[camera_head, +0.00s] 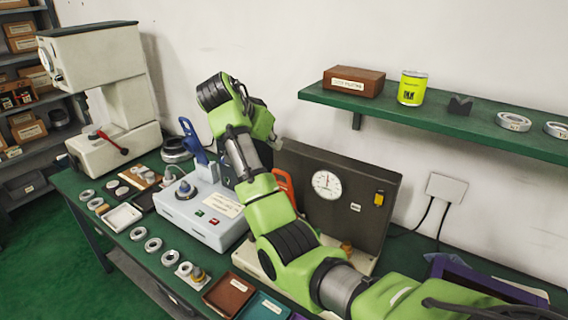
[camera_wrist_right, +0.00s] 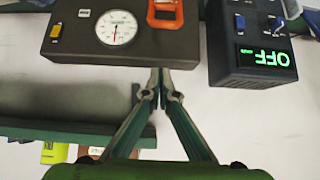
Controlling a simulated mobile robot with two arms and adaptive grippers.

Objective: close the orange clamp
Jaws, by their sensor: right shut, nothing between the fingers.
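The orange clamp (camera_head: 284,184) stands against the dark gauge panel (camera_head: 377,172), left of the round dial, partly hidden behind my right arm in the head view. In the right wrist view, which is upside down, part of the orange clamp (camera_wrist_right: 166,14) shows at the top edge; its full lever position cannot be told. My right gripper (camera_wrist_right: 161,76) is shut and empty, apart from the clamp, with its fingertips near the panel's edge in that picture. In the head view it is mostly hidden behind my wrist. My left gripper is not in view.
A dark box with a green OFF display (camera_wrist_right: 267,57) is beside the panel. A green wall shelf (camera_head: 440,117) holds several items. Rings and trays line the bench front.

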